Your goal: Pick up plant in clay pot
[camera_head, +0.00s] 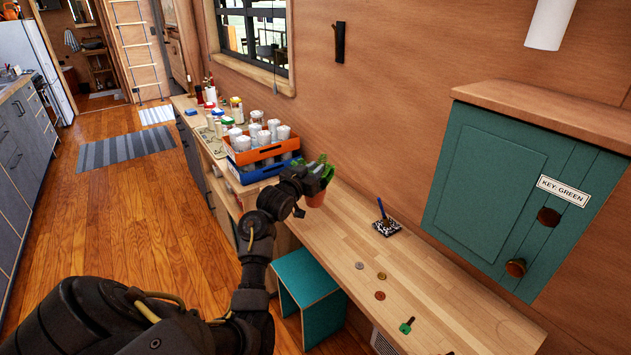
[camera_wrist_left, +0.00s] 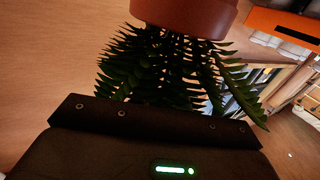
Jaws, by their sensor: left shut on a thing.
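The plant (camera_head: 327,168) has green fern-like leaves and sits in a reddish clay pot (camera_head: 316,197). My left gripper (camera_head: 313,180) reaches it at the left end of the long wooden counter and is shut on it. In the left wrist view the clay pot (camera_wrist_left: 185,14) is at the top edge and the leaves (camera_wrist_left: 165,68) hang toward the gripper body. The fingertips are hidden there, and I cannot tell whether the pot touches the counter. My right gripper is not in view.
An orange crate (camera_head: 262,152) of white-capped jars stands on a blue crate (camera_head: 262,172) just left of the plant. The wooden counter (camera_head: 440,300) holds a pen stand (camera_head: 386,226), coins and a green key (camera_head: 406,326). A teal stool (camera_head: 308,287) stands below. A teal cabinet (camera_head: 490,190) hangs at right.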

